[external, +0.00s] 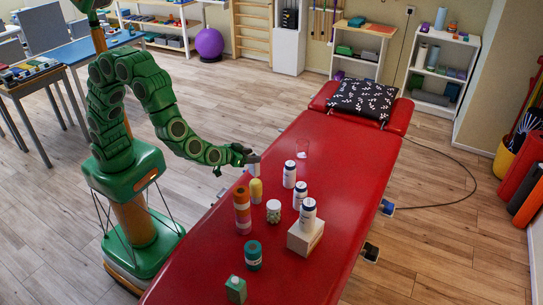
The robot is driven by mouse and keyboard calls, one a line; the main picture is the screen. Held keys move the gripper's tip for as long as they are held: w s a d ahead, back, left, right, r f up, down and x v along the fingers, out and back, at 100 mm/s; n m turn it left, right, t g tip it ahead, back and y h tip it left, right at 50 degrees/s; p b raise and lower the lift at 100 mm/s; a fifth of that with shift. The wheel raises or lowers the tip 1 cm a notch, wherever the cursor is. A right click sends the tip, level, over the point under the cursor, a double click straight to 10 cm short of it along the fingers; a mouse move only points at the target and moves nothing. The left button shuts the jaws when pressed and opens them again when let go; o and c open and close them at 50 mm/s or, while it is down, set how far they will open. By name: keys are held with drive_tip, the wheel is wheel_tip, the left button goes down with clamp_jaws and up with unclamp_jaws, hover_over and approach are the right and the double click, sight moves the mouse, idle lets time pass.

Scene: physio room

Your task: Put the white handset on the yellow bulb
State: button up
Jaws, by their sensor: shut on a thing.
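My gripper (246,156) is at the end of the green arm, over the left edge of the red treatment table (345,165). It is shut on a small pale thing that seems to be the white handset (254,159); the fingers hide part of it and its shape is hard to make out. A small upright yellow thing, apparently the yellow bulb (256,192), stands on the table just below the held thing in the picture. I cannot tell whether the two touch; a small gap seems to show between them.
Close by stand a striped orange roll (242,212), a white jar (273,212), white bottles (289,174) (300,195) and a clear cup (302,149). Another bottle (308,211) stands on a pale block (304,238). Teal (253,256) and green (236,290) items are nearer.

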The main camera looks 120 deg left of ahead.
drive_tip(key=shift+w+a+f, duration=0.1)
drive_tip(key=shift+w+f, duration=0.1)
drive_tip(key=shift+f, duration=1.55)
drive_tip(key=shift+f, duration=0.15)
drive_tip(key=o, duration=1.4)
drive_tip(key=shift+o, duration=0.2)
drive_tip(key=v, duration=1.2)
